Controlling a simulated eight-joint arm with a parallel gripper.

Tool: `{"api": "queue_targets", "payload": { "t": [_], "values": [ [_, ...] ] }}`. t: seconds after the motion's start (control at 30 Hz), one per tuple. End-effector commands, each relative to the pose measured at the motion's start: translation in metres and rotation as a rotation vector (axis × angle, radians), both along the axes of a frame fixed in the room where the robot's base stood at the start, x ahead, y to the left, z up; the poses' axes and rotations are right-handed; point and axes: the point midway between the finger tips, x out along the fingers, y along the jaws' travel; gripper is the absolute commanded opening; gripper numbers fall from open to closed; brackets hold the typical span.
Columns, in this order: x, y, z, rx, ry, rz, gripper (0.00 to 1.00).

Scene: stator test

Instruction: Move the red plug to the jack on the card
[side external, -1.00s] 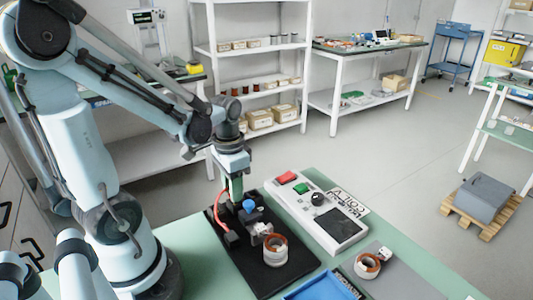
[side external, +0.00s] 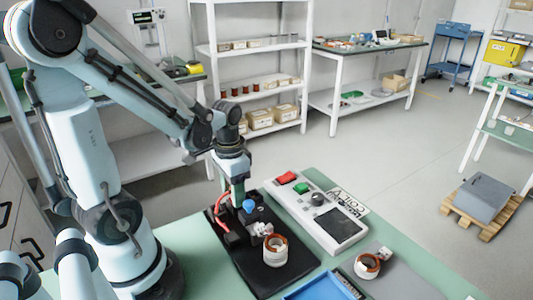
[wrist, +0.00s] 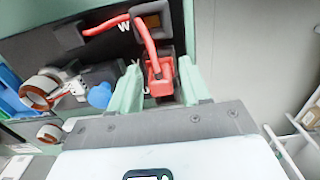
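The red plug (wrist: 160,78), with a red cable (wrist: 108,24) looping from it, sits at the dark fixture near a white "W" mark. My gripper (wrist: 168,84) points down over it with two pale green fingers, one on each side of the plug. Narrow gaps seem to show between the fingers and the plug.
A grey tester (side external: 330,228) with a red button, a green button and a dark knob stands right of the plate. A blue knob (side external: 249,206) and a copper-wound stator (side external: 275,251) are close to my gripper. Another wound ring (side external: 367,265) and a blue tray (side external: 318,287) lie in front.

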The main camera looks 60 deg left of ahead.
Motion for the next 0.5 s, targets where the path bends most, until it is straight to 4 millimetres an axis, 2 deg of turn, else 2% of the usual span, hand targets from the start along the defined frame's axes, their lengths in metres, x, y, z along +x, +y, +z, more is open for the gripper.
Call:
{"api": "queue_targets", "payload": {
  "t": [0.07,0.5],
  "values": [
    [0.0,0.0,0.0,0.0,0.0,0.0,0.59],
    [0.0002,0.0001,0.0063,0.0,0.0,0.0,0.59]
  ]
}}
